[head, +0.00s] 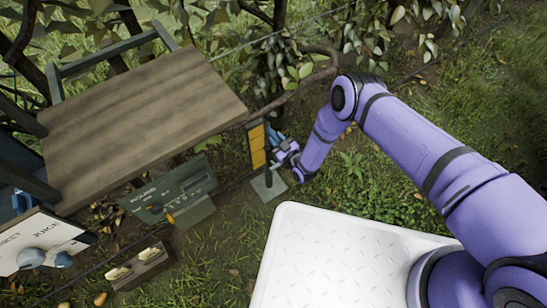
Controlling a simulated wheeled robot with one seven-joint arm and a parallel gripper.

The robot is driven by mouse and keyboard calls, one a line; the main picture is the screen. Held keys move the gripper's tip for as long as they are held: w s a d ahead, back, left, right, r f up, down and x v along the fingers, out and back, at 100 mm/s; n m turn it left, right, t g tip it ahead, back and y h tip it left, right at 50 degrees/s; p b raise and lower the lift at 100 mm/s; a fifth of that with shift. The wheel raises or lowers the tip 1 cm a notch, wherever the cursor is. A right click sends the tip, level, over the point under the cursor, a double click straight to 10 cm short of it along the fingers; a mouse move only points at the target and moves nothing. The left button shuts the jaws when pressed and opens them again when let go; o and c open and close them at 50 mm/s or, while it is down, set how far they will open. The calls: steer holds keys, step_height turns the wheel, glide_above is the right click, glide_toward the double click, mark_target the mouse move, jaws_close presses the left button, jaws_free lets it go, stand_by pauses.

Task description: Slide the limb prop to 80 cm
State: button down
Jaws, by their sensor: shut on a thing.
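The limb prop is a slim dark post with a yellow scale board (257,146) on its left side. It stands upright on a grey foot plate (268,186) on the ground, just right of the wooden table. The marks on the scale are too small to read. My gripper (277,142) is at the right side of the post, at about the height of the scale. Its blue fingers are shut on the limb prop's sliding part, which they mostly hide. A bare branch (305,88) passes close above the post's top; I cannot tell if they touch.
A wooden table (140,125) fills the upper left. Leafy trees and a wire are behind. Grass right of the post is open.

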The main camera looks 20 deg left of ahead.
mark_target(274, 121)
step_height(274, 121, up, 10)
steer(key=shift+r, duration=0.3)
steer(key=shift+w+r, duration=0.1)
steer(key=c, duration=0.9)
jaws_free()
steer(key=shift+r, duration=0.1)
steer(key=shift+o, duration=0.2)
steer(key=shift+s+d+f, duration=0.2)
steer(key=shift+s+d, duration=0.25)
steer(key=v, duration=0.9)
steer(key=shift+s+d, duration=0.25)
steer(key=shift+r, duration=0.1)
